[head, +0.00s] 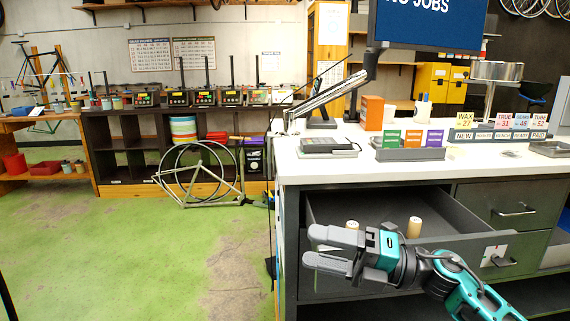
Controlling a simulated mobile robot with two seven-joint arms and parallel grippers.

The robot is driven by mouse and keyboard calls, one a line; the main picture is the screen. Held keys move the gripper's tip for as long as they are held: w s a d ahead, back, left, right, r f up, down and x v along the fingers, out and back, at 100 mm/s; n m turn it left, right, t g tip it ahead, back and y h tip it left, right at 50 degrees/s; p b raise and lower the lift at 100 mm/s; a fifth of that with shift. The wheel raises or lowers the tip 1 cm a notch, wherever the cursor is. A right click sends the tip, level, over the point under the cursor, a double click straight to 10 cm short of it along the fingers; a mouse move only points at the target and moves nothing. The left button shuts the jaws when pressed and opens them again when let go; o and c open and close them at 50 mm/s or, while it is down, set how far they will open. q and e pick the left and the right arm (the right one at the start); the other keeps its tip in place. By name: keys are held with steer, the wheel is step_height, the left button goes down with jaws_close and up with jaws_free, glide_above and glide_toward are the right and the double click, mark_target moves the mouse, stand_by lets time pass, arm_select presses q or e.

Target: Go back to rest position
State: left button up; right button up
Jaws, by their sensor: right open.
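My right gripper (311,247) is grey with a teal and black wrist. It is open and empty in front of the pulled-out drawer (450,215) of the grey counter. Its two fingers point left, one above the other, with a gap between them. The arm comes in from the lower right and hides part of the drawer front. Two tan cylinders (414,227) show at the drawer behind the gripper; their lower parts are hidden. My left gripper does not show.
The white countertop (310,167) holds a card terminal (330,146), a grey tray with coloured cards (410,154) and several number signs. A bicycle frame with wheels (205,175) leans at a dark shelf. The green floor at left is clear.

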steer(key=s+d+f+m+t+h, duration=0.2)
steer(key=d+f+m+t+h, duration=0.2)
steer(key=f+m+t+h, duration=0.65)
steer(key=s+d+f+m+t+h, duration=0.3)
steer(key=f+m, duration=0.5)
steer(key=m, duration=0.8)
steer(key=s+d+f+m+g+h, duration=0.2)
steer(key=s+f+m+g, duration=0.1)
steer(key=s+f, duration=0.3)
steer(key=s+d+f+m+g+h, duration=0.1)
steer(key=s+d+f+m+g, duration=0.1)
steer(key=s+f, duration=0.5)
steer(key=f+m+g, duration=0.1)
steer(key=m, duration=0.1)
steer(key=shift+d+f+m+h, duration=0.15)
steer(key=shift+d+m+h, duration=0.15)
steer(key=shift+m+h, duration=0.05)
steer(key=shift+g, duration=0.25)
